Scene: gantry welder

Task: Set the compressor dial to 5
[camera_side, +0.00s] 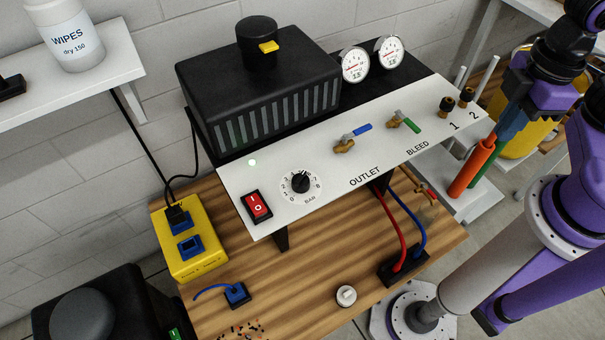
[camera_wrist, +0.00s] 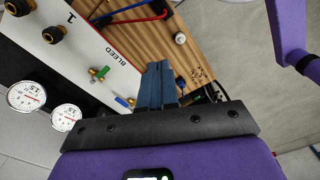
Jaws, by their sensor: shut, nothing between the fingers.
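The compressor dial (camera_side: 301,182) is a black knob on the white sloping panel (camera_side: 236,186), ringed by a printed scale marked BAR. Its pointer seems to face the upper part of the scale, but the exact number is too small to read. The dial does not show in the wrist view. My gripper (camera_side: 505,134) is at the right, beyond the panel's right end and well away from the dial. Its blue fingers are shut and empty in the wrist view (camera_wrist: 158,66).
A red rocker switch (camera_side: 257,206) sits left of the dial. A blue-handled valve (camera_side: 352,137) and a green-handled valve (camera_side: 404,121) stick up from the panel. Two gauges (camera_side: 388,51) stand behind. Orange and green cylinders (camera_side: 471,167) stand near my gripper. Red and blue hoses hang below the panel.

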